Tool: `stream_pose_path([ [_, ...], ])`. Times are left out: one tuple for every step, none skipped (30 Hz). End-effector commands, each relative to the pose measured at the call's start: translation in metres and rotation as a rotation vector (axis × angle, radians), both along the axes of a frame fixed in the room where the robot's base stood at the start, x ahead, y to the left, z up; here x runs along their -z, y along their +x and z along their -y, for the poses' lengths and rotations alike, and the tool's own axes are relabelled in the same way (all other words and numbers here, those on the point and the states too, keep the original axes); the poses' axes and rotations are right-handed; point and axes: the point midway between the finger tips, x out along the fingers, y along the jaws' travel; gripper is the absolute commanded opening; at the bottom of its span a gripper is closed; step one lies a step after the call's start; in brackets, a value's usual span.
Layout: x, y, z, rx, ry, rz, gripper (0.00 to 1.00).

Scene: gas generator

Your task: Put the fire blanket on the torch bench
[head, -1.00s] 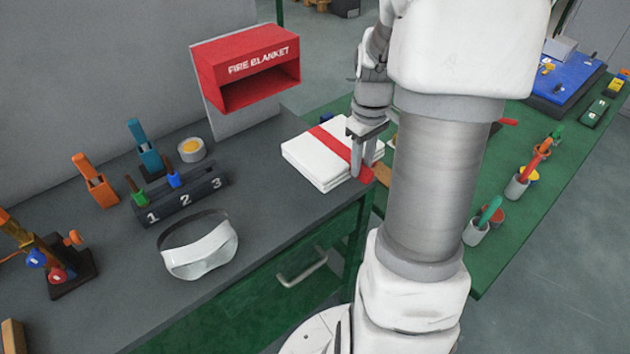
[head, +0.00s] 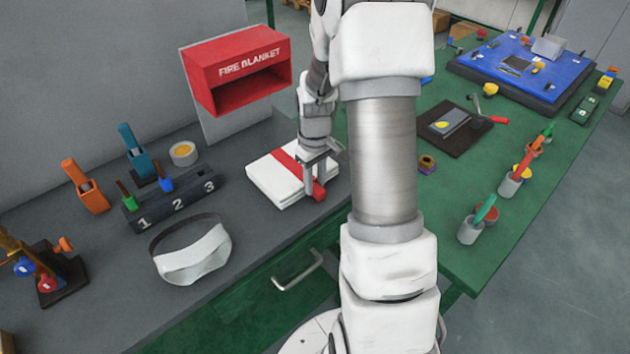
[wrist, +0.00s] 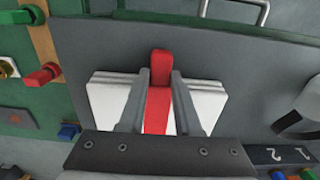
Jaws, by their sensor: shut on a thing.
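The fire blanket (head: 268,184) is a folded white stack with a red strap. In the head view it is over the dark grey bench (head: 262,227), near its right end and front edge. Whether it touches the top is hard to tell. My gripper (head: 315,176) is shut on the blanket's red strap end, at its right side. In the wrist view my two fingers (wrist: 160,78) stand on either side of the red strap, with white layers of the blanket (wrist: 107,98) showing beyond both.
A red fire blanket box (head: 238,68) is on the wall panel behind. White goggles (head: 194,257) and a numbered holder (head: 178,206) stand to the left on the grey bench. A green table (head: 490,245) with tools and cups is to the right.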

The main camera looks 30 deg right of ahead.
Motion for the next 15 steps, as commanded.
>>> stream_pose_path([
  [-0.0014, 0.0008, 0.0003, 0.0, -0.002, 0.002, 0.0],
  [-0.0015, 0.0008, 0.0003, 0.0, -0.001, 0.002, 0.0],
  [-0.0015, 0.0007, 0.0004, 0.0, -0.001, 0.002, 0.0],
  [-0.0012, 0.0007, 0.0004, 0.0, -0.001, 0.002, 0.0],
  [-0.0004, 0.0007, 0.0004, 0.0, -0.001, 0.002, 0.0],
  [0.0011, 0.0006, 0.0004, 0.0, -0.001, 0.002, 0.0],
  [0.0023, 0.0006, 0.0003, 0.0, -0.001, 0.002, 0.0],
  [0.0028, -0.0001, 0.0002, 0.0, 0.0, 0.0, 0.34],
  [0.0018, -0.0001, 0.0002, 0.0, 0.0, 0.0, 0.41],
  [0.0018, -0.0001, 0.0002, 0.0, 0.0, 0.0, 0.46],
  [0.0018, -0.0001, 0.0002, 0.0, 0.0, 0.0, 0.52],
  [0.0018, -0.0001, 0.0002, 0.0, 0.0, 0.0, 0.59],
  [0.0017, -0.0001, 0.0002, 0.0, 0.0, 0.0, 0.62],
  [0.0017, -0.0001, 0.0002, 0.0, 0.0, 0.0, 0.62],
  [0.0017, -0.0001, 0.0002, 0.0, 0.0, 0.0, 0.62],
])
